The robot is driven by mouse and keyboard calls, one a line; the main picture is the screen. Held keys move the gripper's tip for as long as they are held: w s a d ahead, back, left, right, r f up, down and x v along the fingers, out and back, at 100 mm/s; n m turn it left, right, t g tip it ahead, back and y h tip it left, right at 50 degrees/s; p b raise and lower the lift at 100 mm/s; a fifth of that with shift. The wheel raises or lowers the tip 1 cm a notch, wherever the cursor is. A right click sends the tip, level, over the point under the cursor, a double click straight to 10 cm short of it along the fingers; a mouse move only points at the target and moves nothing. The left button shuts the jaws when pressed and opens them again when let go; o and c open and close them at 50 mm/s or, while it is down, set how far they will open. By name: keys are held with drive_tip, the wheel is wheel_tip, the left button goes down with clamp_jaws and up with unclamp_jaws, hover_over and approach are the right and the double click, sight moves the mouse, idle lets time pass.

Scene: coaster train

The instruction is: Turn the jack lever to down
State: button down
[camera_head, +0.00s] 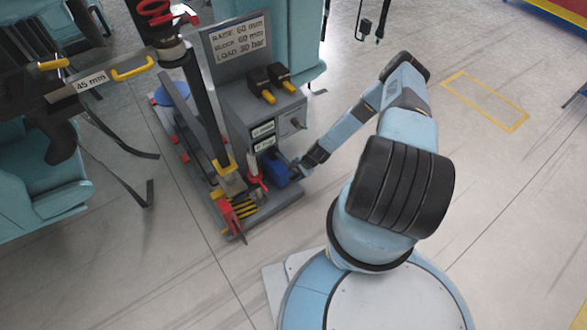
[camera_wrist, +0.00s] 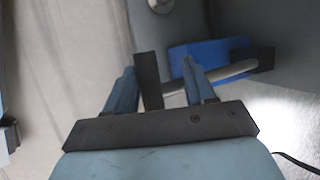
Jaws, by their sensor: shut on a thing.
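My gripper (camera_head: 300,166) is low at the right side of the grey jack stand, beside the blue block (camera_head: 275,172). In the wrist view the two blue fingers of my gripper (camera_wrist: 160,84) stand around the lever, and the jaws are shut on it. The jack lever (camera_wrist: 232,70) shows there as a pale grey rod running from a dark piece at the right, in front of the blue block (camera_wrist: 212,48), to an upright dark plate (camera_wrist: 148,80) between the fingers. The right finger covers part of the rod. In the head view the lever is too small to make out.
The grey stand (camera_head: 285,210) carries a sign (camera_head: 238,45), a box with yellow-tipped black switches (camera_head: 268,95), a small red lever (camera_head: 253,172) and a tall black post (camera_head: 203,105). Teal train cars (camera_head: 40,185) stand at left and behind. Floor at right is clear.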

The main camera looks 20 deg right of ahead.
drive_tip(key=shift+w+d+f, duration=0.15)
drive_tip(key=shift+d+f, duration=0.3)
drive_tip(key=shift+d, duration=0.05)
drive_tip(key=c, duration=0.8)
unclamp_jaws()
drive_tip(key=shift+f, duration=0.1)
drive_tip(key=o, duration=0.4)
drive_tip(key=shift+d, duration=0.1)
drive_tip(key=shift+w, duration=0.1)
drive_tip(key=shift+d+r, duration=0.3)
drive_tip(key=shift+r, duration=0.15)
drive_tip(key=shift+s+a+v, duration=0.2)
drive_tip(key=shift+v, duration=1.9)
drive_tip(key=shift+s+a+v, duration=0.15)
drive_tip(key=shift+s+v, duration=0.05)
drive_tip(key=shift+v, duration=1.85)
drive_tip(key=shift+s+a+v, duration=0.2)
drive_tip(key=shift+v, duration=1.9)
